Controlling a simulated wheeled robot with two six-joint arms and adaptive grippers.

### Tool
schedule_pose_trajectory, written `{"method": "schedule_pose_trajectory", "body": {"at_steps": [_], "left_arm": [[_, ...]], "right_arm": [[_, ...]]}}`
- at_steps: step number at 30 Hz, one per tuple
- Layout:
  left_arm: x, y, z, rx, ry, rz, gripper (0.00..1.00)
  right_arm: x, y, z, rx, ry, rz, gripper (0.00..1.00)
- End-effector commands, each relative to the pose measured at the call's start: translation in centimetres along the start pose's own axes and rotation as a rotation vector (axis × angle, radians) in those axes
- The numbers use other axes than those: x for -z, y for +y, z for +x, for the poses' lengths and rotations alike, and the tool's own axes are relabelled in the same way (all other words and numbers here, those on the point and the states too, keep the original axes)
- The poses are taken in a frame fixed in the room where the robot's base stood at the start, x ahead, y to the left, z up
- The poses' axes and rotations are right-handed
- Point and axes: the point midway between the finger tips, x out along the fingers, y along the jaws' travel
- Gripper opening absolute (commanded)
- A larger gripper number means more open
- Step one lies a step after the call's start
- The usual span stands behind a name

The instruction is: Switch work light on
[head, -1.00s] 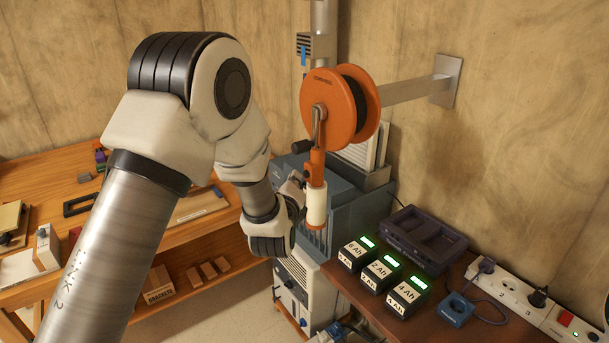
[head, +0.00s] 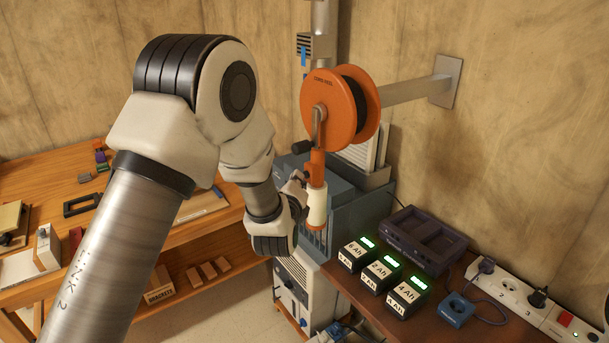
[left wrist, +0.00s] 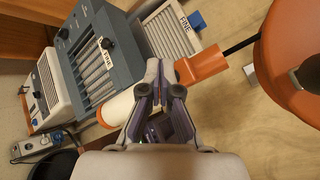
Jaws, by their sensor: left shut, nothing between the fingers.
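The work light hangs upright below an orange cord reel (head: 328,108). It has an orange handle (head: 317,164) and a pale white tube (head: 317,207); I cannot tell whether the tube glows. In the left wrist view the orange handle (left wrist: 200,68) lies right of the fingertips and the white tube (left wrist: 117,110) to their left. My left gripper (head: 300,181) is shut and empty, its tips at the light's handle. In the wrist view the gripper (left wrist: 160,75) covers the middle of the light, so its switch is hidden and contact cannot be told.
The reel hangs from a wall bracket (head: 405,88). A blue-grey machine (head: 350,208) stands behind the light. Below right, a bench (head: 350,292) carries several battery packs (head: 382,273), a dark charger (head: 425,235) and a power strip (head: 510,290). A wooden workbench (head: 180,232) stands at left.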

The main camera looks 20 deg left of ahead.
Motion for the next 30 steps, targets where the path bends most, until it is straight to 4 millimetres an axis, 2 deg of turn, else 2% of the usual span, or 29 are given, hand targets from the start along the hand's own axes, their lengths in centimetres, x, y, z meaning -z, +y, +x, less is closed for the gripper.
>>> {"method": "schedule_pose_trajectory", "body": {"at_steps": [20,30], "left_arm": [[0.26,-0.27,0.34,0.000,0.000,0.000,0.00],[-0.32,0.28,-0.45,0.001,0.000,0.000,0.00]], "right_arm": [[0.00,0.00,-0.12,0.000,0.000,0.000,0.40],[0.00,0.00,-0.11,0.000,0.000,0.000,0.40]]}}
